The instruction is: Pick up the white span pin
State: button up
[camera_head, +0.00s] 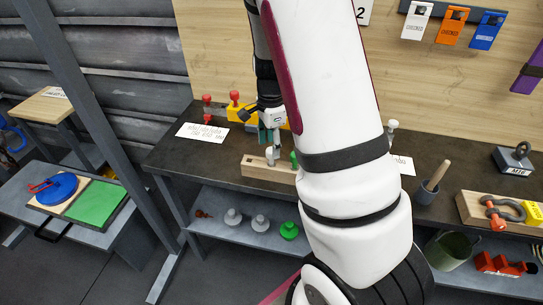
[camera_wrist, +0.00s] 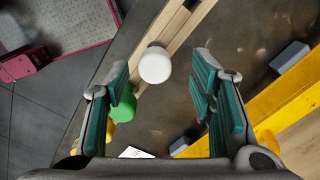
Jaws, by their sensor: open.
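A white pin (camera_head: 271,156) with a rounded top stands upright in a wooden block (camera_head: 253,168) at the bench's front edge. In the wrist view its round white top (camera_wrist: 155,65) shows between and beyond the fingertips. A green pin (camera_head: 294,159) stands beside it in the block; the left finger partly covers it in the wrist view (camera_wrist: 123,108). My gripper (camera_head: 268,138) is open and empty, pointing down just above the white pin. I see no contact. My arm hides the block's right end.
Red and yellow parts (camera_head: 240,108) stand behind my gripper, near a printed card (camera_head: 202,133). Another white-topped piece (camera_head: 392,126) shows right of my arm. Grey and green knobbed pieces (camera_head: 260,223) sit on the lower shelf.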

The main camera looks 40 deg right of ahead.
jog(key=f, duration=0.3)
jog(key=shift+s+f, duration=0.35)
jog(key=shift+f, duration=0.05)
jog(key=shift+w+f, duration=0.1)
jog(key=shift+f, duration=0.3)
grip_shut()
jog(key=shift+r, duration=0.15)
notch_tip(320, 180, up, 10)
jog(key=shift+f, duration=0.1)
